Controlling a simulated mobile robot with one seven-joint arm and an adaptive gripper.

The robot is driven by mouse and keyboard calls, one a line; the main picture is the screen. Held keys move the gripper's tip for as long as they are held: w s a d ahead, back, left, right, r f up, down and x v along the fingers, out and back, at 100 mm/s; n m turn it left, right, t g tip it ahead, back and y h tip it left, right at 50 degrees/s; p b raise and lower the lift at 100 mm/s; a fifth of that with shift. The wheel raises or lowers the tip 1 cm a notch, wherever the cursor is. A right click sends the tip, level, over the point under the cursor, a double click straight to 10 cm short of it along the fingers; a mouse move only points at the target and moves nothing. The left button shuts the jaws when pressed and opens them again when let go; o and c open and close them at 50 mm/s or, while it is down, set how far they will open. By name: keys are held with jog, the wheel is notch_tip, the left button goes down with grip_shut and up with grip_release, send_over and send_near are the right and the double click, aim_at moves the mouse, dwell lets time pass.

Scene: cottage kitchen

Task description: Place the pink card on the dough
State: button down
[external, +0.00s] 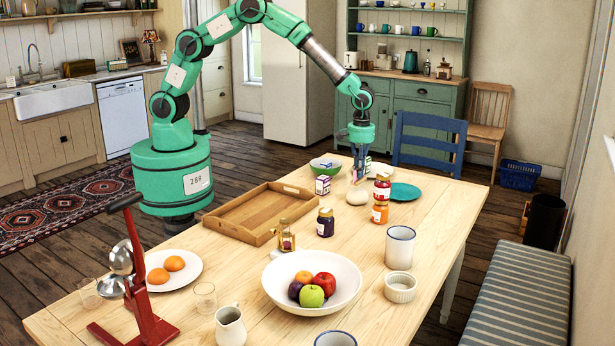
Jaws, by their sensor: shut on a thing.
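The dough (357,197) is a pale, rounded lump on the wooden table, near its far end. My gripper (358,174) points down just above and behind the dough. It is shut on the pink card (354,178), of which only a small pink patch shows between the fingertips. The card is too small in this view to tell its tilt, or whether it touches the dough.
Two jars, one red-labelled (382,187) and one orange (380,212), stand right of the dough. A small carton (323,185), green bowl (325,167) and teal plate (405,191) are close by. A wooden tray (233,232) lies left; a fruit bowl (345,290) stands nearer.

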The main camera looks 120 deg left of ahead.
jog(key=shift+f, duration=1.25)
jog(key=shift+f, duration=0.15)
jog(key=c, duration=1.9)
grip_release()
jog(key=shift+c, duration=0.2)
notch_tip(320, 180, up, 12)
jog(key=p, duration=0.2)
jog(key=shift+r, duration=0.25)
